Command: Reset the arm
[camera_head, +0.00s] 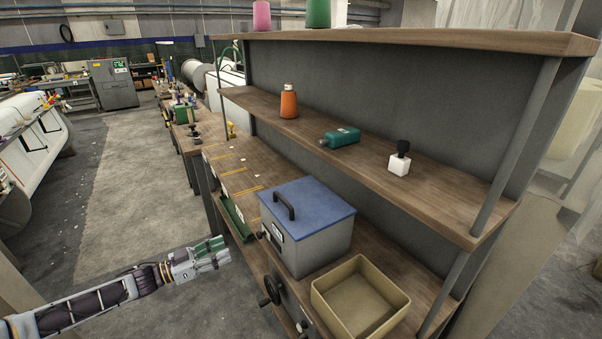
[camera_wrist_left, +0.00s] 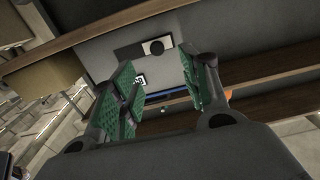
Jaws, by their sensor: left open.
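My left arm comes in from the left in the head view. Its gripper (camera_head: 228,252) is in the air in front of the workbench, to the left of the blue-lidded box. In the left wrist view the left gripper (camera_wrist_left: 165,88) has its green-padded fingers apart, with nothing between them. My right gripper is not seen in either view.
The bench holds a grey box with a blue lid (camera_head: 308,198) and an empty tan bin (camera_head: 400,301). The aisle floor (camera_head: 130,190) is clear.

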